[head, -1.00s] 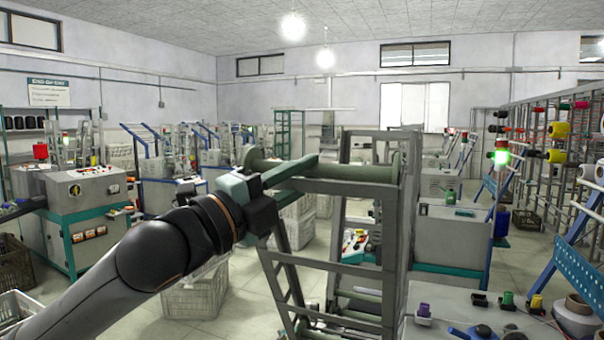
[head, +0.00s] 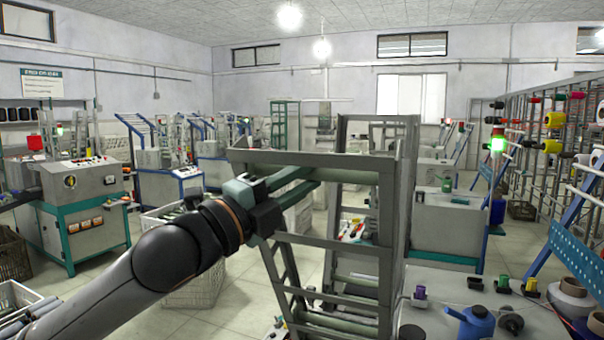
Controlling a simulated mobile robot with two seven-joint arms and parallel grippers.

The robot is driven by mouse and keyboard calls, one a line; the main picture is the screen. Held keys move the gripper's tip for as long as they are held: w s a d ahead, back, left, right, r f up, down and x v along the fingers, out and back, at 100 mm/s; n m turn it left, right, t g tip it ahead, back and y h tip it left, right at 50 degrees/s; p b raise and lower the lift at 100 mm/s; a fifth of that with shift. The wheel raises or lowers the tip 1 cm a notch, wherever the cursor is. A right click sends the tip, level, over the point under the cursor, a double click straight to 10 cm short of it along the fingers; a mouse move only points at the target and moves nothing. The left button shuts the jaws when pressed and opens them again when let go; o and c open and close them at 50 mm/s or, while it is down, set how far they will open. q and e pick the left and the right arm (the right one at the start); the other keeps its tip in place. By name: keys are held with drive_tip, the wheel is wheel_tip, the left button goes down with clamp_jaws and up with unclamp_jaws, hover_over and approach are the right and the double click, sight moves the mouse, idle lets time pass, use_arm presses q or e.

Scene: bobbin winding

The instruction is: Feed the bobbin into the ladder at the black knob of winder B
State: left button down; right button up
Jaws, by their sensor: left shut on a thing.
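The grey ladder (head: 332,244), a tall frame with rungs, stands in the middle of the head view. My left gripper (head: 303,180) reaches in from the left to just under the ladder's top rail. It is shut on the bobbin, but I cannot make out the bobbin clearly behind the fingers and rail. Whether it rests on the ladder's rails cannot be told. A small black knob (head: 475,283) is on the bench top at the lower right, in a row with purple, green and yellow ones. My right gripper is not in view.
A second upright frame (head: 400,190) stands close on the right of the ladder. A blue can (head: 473,325) is on the front bench. A white crate (head: 202,285) is on the floor beyond my left arm. A green-based machine (head: 85,215) stands at the left.

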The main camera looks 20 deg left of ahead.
use_arm(q)
drive_tip(key=shift+w+f, duration=0.2)
drive_tip(key=shift+f, duration=0.3)
wheel_tip(320, 180, down, 6)
drive_tip(key=w+b, duration=0.2)
drive_tip(key=b, duration=0.1)
drive_tip(key=shift+w+r, duration=0.25)
idle(0.4)
drive_tip(key=shift+d, duration=0.1)
drive_tip(key=f, duration=0.1)
drive_tip(key=w+f+b, duration=0.1)
drive_tip(key=f, duration=0.1)
drive_tip(key=shift+w+f+b, duration=0.3)
drive_tip(key=shift+f, duration=0.05)
idle(0.4)
drive_tip(key=shift+c, duration=1.6)
unclamp_jaws()
drive_tip(key=shift+s, duration=0.1)
